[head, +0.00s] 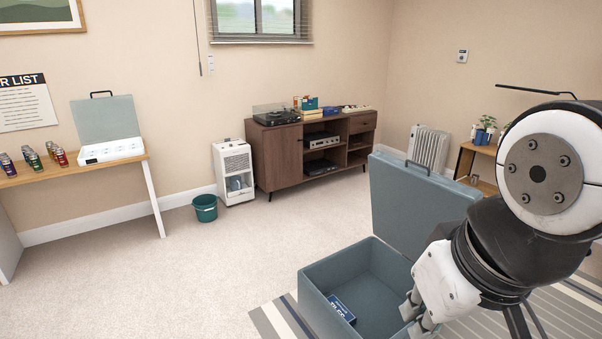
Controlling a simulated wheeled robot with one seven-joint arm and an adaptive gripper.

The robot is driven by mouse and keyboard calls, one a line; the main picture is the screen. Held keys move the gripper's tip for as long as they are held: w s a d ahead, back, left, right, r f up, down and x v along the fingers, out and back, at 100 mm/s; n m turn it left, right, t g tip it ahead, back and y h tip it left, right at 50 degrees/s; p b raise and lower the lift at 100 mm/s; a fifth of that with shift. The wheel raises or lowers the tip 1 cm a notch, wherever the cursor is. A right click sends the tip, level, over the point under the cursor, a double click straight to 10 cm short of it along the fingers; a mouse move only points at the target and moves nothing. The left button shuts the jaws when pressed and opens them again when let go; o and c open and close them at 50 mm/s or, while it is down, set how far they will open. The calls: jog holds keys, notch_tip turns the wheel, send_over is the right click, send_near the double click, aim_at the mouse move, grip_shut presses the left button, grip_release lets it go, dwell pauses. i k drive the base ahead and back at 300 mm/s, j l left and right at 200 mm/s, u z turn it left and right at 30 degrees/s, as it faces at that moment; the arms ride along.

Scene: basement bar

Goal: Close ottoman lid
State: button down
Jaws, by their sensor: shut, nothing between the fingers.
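The ottoman (312,302) is a blue-grey box at the lower right of the head view, standing at the edge of a striped rug. Its lid (408,205) is open and stands upright, leaning back, with a dark handle on its top edge. A dark blue box with white lettering (342,310) lies inside. My gripper (412,318) is shut and empty, at the right side of the ottoman's opening and in front of the lid. My arm hides the lid's right part and the ottoman's right side. I cannot tell whether the fingers touch the ottoman.
The striped rug (279,322) lies under the ottoman. Open carpet (190,275) spreads to the left. A green bucket (205,208), a white dehumidifier (234,172) and a wooden sideboard (277,160) stand along the back wall. A table (95,171) with cans and a white case is at left.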

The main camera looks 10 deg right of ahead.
aim_at(409, 199)
jog(key=i+l+z, duration=0.1)
jog(key=z, duration=0.3)
jog(key=i+z, duration=0.25)
jog(key=z, duration=0.15)
jog(key=i+z, duration=0.2)
jog(key=z, duration=0.2)
jog(key=i+j+z, duration=0.1)
jog(key=z, duration=0.3)
jog(key=i+z, duration=0.4)
jog(key=i, duration=0.45)
jog(key=i+l+u, duration=0.2)
jog(key=i+u, duration=0.15)
jog(key=i, duration=0.15)
jog(key=i+l+u, duration=0.35)
jog(key=i, duration=0.15)
jog(key=i+l+u, duration=0.35)
jog(key=i+l, duration=0.1)
